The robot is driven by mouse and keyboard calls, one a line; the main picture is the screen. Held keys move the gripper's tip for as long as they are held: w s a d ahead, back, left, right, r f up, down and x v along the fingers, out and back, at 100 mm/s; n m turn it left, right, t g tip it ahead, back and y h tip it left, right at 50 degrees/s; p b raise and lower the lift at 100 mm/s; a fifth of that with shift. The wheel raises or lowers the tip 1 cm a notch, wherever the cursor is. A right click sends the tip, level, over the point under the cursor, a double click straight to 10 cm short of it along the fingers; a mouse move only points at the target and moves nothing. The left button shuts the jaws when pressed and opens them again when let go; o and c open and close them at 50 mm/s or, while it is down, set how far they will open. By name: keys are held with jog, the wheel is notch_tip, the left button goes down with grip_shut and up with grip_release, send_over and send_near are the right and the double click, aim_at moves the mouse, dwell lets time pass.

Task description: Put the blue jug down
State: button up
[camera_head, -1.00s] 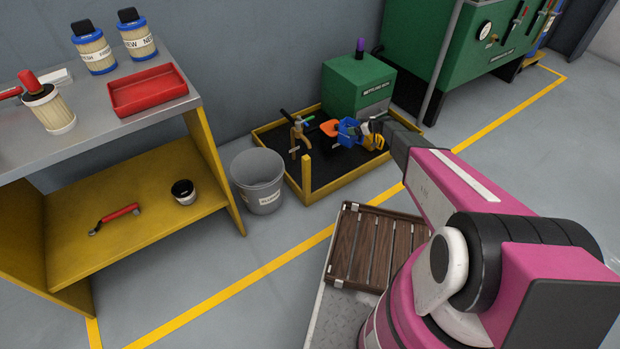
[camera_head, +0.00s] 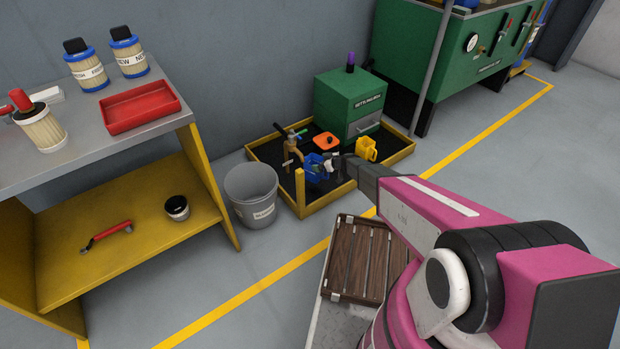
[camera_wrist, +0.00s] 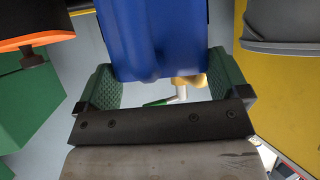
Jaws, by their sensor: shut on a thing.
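The blue jug (camera_head: 315,168) is at the tip of my arm in the head view, over the front part of the black-floored tray with the yellow rim (camera_head: 339,200). In the wrist view the blue jug (camera_wrist: 155,38) fills the top middle, between the green pads of my gripper (camera_wrist: 165,88). My gripper (camera_head: 331,166) is shut on it. The arm partly covers the jug in the head view, and I cannot tell whether its base touches the tray floor.
In the tray are a brass tap (camera_head: 292,147) on the left, an orange funnel-like piece (camera_head: 326,141) and a yellow jug (camera_head: 366,149). A green box (camera_head: 350,104) stands behind. A grey bucket (camera_head: 251,196) is left of the tray.

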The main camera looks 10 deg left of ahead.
jog(key=s+a, duration=0.4)
notch_tip(320, 180, down, 7)
jog(key=shift+s+a, duration=0.2)
jog(key=shift+a, duration=0.05)
jog(key=shift+f, duration=0.1)
jog(key=o, duration=0.9)
jog(key=shift+c, duration=0.2)
jog(key=v, duration=1.2)
